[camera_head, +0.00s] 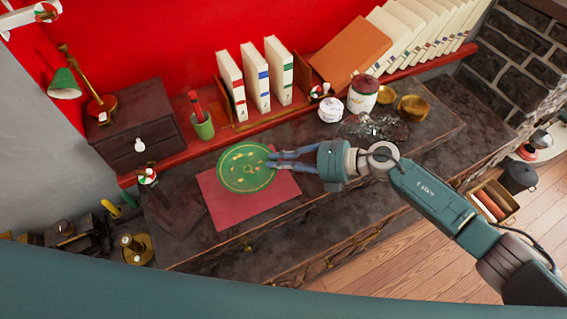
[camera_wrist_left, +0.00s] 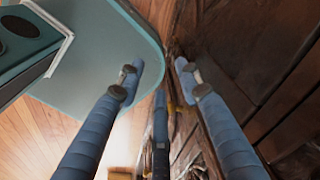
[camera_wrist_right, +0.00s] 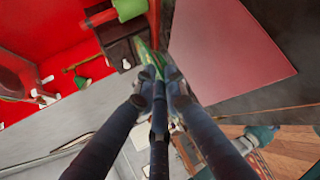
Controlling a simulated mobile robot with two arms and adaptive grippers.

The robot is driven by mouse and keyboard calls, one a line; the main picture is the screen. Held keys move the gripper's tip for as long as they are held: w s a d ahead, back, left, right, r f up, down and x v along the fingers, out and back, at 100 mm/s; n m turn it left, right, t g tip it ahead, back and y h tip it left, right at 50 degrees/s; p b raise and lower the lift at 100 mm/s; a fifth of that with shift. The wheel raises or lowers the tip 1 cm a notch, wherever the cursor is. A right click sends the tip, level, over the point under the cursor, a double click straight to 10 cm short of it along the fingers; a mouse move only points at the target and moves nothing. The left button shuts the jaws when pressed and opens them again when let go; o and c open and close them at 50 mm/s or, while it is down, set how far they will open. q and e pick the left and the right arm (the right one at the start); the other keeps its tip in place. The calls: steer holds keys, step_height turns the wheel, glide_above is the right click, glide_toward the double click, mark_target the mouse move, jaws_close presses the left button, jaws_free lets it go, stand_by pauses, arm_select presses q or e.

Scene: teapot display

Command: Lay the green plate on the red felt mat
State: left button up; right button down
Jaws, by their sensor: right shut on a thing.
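The green plate (camera_head: 246,180) with yellow markings shows in the head view over the far part of the red felt mat (camera_head: 230,215). My right gripper (camera_head: 272,161) is shut on the plate's right edge. In the right wrist view the plate (camera_wrist_right: 148,56) is a thin green sliver, nearly edge-on and partly behind the fingers. The mat (camera_wrist_right: 225,50) shows bare beside it. I cannot tell whether the plate touches the mat. My left gripper (camera_wrist_left: 158,72) shows only in its own wrist view, fingers apart and empty.
A green cup (camera_head: 203,126) and white books (camera_head: 257,78) stand behind the plate. A dark drawer box (camera_head: 135,120) with a lamp is at left. A white teapot (camera_head: 330,110), red-and-white canister (camera_head: 363,94) and brass bowls (camera_head: 413,107) stand at right.

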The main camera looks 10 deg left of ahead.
steer(key=shift+w+d+f+m+t+b, duration=0.25)
steer(key=shift+w+f+m+t+b, duration=0.25)
steer(key=shift+f, duration=0.1)
steer(key=b, duration=0.4)
glide_above(282, 180)
step_height(282, 180, down, 5)
steer(key=shift+a+r, duration=0.1)
steer(key=shift+r, duration=0.1)
steer(key=shift+f+b, duration=0.5)
steer(key=shift+b, duration=0.15)
steer(key=shift+f, duration=0.1)
steer(key=shift+f+b, duration=0.6)
steer(key=shift+f, duration=0.15)
